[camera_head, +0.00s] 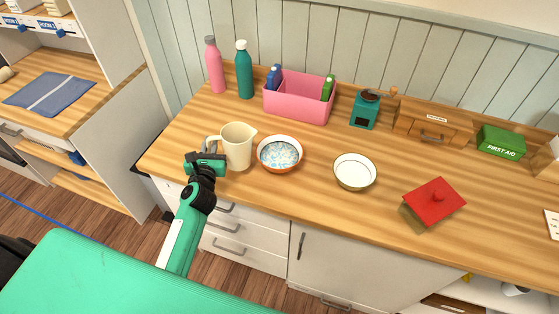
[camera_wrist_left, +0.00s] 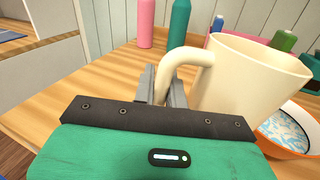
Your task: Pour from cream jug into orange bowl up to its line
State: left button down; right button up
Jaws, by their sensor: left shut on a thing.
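The cream jug (camera_head: 238,146) stands upright, or very nearly so, at the left part of the wooden counter. It also shows large in the left wrist view (camera_wrist_left: 250,85). My left gripper (camera_head: 206,158) is shut on the jug's handle, which sits between its fingers in the left wrist view (camera_wrist_left: 167,84). The orange bowl (camera_head: 279,167) is just right of the jug, with a white and blue patterned inside; its right side of the jug shows in the left wrist view (camera_wrist_left: 290,150). I cannot tell whether the bowl holds anything. My right gripper is out of view.
A white bowl (camera_head: 355,184) stands to the right, then a red-lidded box (camera_head: 434,203). Behind are a pink bin (camera_head: 298,104), a pink bottle (camera_head: 215,68), a teal bottle (camera_head: 244,72), a grinder (camera_head: 364,112) and a green first aid box (camera_head: 501,142). Counter between the bowls is clear.

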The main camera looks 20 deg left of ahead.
pick_arm(q)
jog(key=shift+r+p, duration=0.1)
jog(key=shift+p, duration=0.2)
jog(key=shift+a+f+n+b, duration=0.15)
jog(key=shift+f+n+b, duration=0.25)
jog(key=shift+f+b, duration=0.5)
notch_tip(320, 180, up, 5)
jog(key=p, duration=0.5)
jog(key=shift+s+f, duration=0.1)
jog(key=shift+f, duration=0.05)
